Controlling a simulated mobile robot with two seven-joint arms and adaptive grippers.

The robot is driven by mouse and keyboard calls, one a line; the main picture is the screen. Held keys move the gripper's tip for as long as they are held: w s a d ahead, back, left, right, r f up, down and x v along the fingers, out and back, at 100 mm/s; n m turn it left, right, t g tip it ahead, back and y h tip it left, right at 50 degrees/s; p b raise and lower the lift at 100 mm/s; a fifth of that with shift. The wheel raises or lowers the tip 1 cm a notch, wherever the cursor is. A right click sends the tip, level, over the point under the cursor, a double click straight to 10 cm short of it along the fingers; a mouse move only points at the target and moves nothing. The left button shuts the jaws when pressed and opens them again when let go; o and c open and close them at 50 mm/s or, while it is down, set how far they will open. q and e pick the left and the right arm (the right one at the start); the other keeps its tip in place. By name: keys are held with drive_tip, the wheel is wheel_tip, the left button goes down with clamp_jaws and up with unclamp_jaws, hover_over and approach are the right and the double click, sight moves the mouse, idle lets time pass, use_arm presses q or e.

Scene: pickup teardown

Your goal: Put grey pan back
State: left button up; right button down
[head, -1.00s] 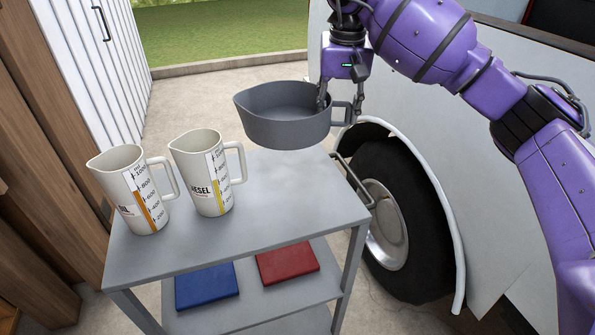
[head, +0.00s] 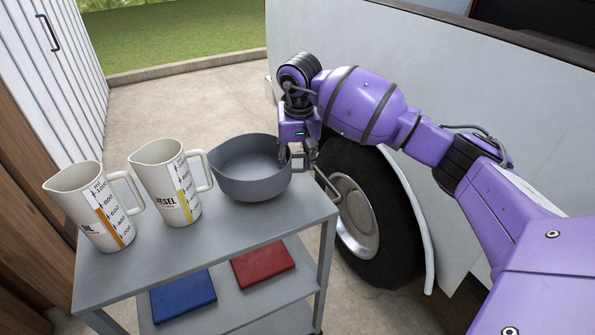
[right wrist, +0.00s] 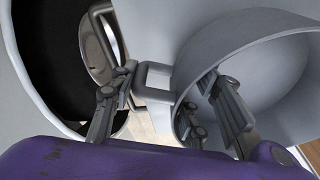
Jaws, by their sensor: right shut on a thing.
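The grey pan (head: 250,180) is a round, spouted pan. In the head view it is upright at the right end of the cart's top shelf (head: 235,232); I cannot tell whether its base touches the shelf. My right gripper (head: 296,160) is shut on the pan at its handle side, on the right. In the right wrist view the pan (right wrist: 270,75) fills the right side, with its square handle at the fingers (right wrist: 165,105). My left gripper is not in view.
Two white measuring jugs, one for oil (head: 92,215) and one marked diesel (head: 170,185), stand left of the pan. A blue book-like item (head: 183,293) and a red one (head: 262,263) lie on the lower shelf. The truck wheel (head: 370,215) is close on the right.

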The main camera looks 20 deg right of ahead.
sight(298, 169)
drive_tip(key=shift+f, duration=1.8)
drive_tip(key=shift+f, duration=0.2)
drive_tip(key=c, duration=1)
unclamp_jaws()
drive_tip(key=r, duration=0.4)
drive_tip(key=s+r, duration=0.1)
drive_tip(key=r, duration=0.7)
drive_tip(key=shift+s+a+r, duration=0.15)
drive_tip(key=shift+s+a, duration=0.1)
drive_tip(key=shift+s, duration=0.05)
